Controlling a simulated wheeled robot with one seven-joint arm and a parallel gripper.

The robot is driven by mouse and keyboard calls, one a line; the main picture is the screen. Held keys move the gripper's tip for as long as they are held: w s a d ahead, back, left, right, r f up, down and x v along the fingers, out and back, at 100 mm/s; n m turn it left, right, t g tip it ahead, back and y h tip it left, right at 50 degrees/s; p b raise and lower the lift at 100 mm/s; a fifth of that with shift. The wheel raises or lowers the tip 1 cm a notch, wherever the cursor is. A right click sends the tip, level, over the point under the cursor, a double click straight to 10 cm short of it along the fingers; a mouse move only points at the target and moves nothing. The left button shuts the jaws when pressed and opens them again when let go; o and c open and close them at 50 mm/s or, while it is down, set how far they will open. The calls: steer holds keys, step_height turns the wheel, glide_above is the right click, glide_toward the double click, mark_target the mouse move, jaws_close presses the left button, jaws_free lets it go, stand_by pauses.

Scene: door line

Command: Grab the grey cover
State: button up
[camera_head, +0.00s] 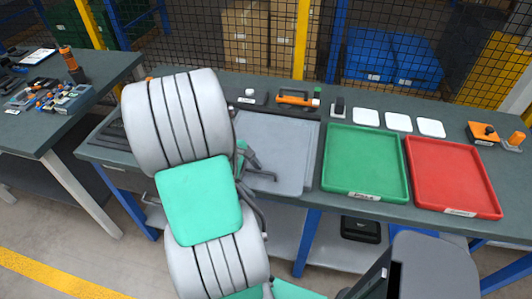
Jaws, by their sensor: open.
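I cannot single out a grey cover with certainty. A flat grey tray or panel (290,153) lies on the workbench left of the green tray, and no separate cover shows clearly on it. My gripper (264,169) is over the left part of this grey surface, with its dark fingers apart and nothing visible between them. My arm hides the bench to the left of it and part of the grey surface's left edge.
A green tray (345,188) and a red tray (473,205) stand to the right on the bench (312,196). Behind are an orange-handled tool (298,98), white squares (398,121) and small fixtures. A mesh fence (330,45) runs behind. A second cluttered bench (105,72) is at left.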

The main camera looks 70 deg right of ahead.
steer(key=shift+a, duration=0.1)
jaws_close()
stand_by(0.8)
